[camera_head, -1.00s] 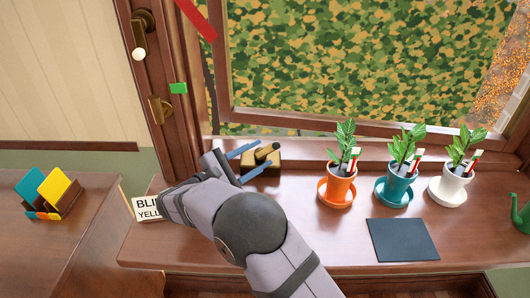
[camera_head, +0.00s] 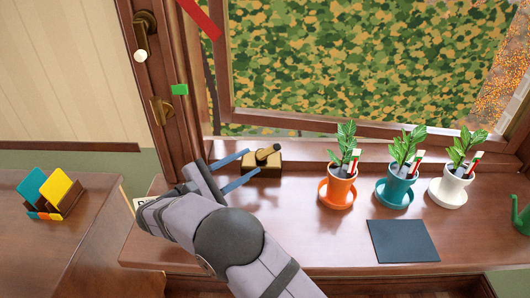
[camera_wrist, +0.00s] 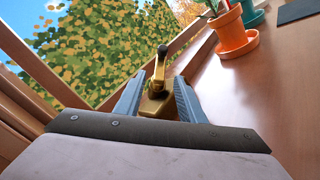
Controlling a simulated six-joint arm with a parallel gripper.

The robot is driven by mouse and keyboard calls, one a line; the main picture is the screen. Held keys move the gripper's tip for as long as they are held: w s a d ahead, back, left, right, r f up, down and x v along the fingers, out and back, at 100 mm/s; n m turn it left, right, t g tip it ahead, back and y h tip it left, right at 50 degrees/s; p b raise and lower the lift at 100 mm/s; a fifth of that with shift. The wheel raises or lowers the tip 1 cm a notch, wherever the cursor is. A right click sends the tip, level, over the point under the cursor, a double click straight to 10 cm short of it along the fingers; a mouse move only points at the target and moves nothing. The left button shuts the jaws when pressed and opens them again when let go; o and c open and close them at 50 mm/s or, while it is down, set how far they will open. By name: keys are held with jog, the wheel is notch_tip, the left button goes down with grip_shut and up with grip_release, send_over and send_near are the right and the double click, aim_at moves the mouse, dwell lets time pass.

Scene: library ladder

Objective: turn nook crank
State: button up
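The nook crank (camera_head: 265,157) is a brass box with a short arm and a dark knob, on the sill at the foot of the window. It also shows in the wrist view (camera_wrist: 157,99), between and beyond my blue fingertips. My gripper (camera_head: 245,168) is open, its two fingers spread and pointing at the crank from the left. In the wrist view my gripper (camera_wrist: 155,98) has nothing between its fingers that it visibly grips. Whether a fingertip touches the brass box I cannot tell.
Orange (camera_head: 337,192), teal (camera_head: 397,190) and white (camera_head: 450,188) potted plants stand right of the crank. A dark mat (camera_head: 402,241) lies in front of them. A card holder (camera_head: 47,212) stands at left.

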aim_at(263, 154)
jog(key=shift+p+x, duration=0.35)
jog(key=shift+x, duration=3.35)
grip_shut()
